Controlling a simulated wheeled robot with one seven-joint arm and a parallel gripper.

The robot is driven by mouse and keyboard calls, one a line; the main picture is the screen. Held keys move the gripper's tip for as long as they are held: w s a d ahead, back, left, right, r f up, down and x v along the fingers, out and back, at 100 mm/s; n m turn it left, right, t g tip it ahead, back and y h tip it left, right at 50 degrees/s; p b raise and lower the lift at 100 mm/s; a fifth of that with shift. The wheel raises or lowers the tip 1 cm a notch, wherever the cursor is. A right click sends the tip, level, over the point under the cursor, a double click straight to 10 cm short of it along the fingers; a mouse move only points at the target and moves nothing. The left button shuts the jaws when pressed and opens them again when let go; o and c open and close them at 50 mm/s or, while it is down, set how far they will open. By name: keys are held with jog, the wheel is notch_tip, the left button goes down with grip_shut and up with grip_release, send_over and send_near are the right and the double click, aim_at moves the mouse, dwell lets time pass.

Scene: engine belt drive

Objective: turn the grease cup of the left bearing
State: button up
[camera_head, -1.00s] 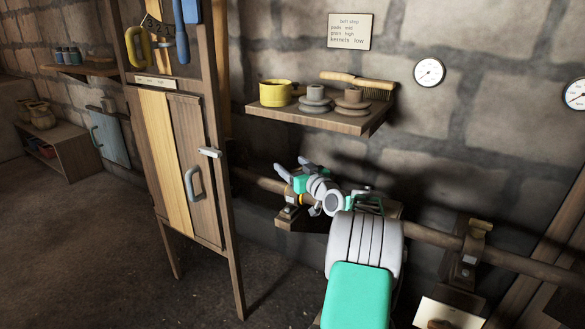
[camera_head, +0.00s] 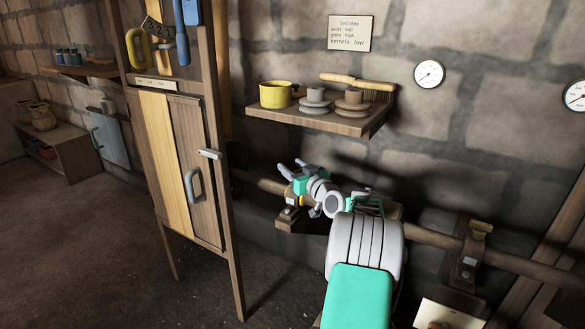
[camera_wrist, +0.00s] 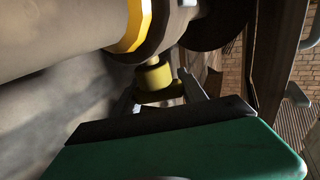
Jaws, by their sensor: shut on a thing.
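The left bearing (camera_head: 289,213) sits on a wall bracket around the long shaft. In the head view its grease cup is hidden by my gripper (camera_head: 301,182), which is at the bearing. In the wrist view the yellow grease cup (camera_wrist: 157,78) is a short cylinder with a wider flange, attached to the bearing housing. My gripper (camera_wrist: 158,90) has one finger on each side of the cup and is shut on it. The fingertips' exact contact is partly dark and hard to see.
The shaft (camera_head: 430,234) runs along the wall to a right bearing (camera_head: 467,262). A wooden cabinet (camera_head: 205,170) stands close on the left.

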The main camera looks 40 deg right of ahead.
jog(key=shift+r+h, duration=0.1)
jog(key=shift+h, duration=0.2)
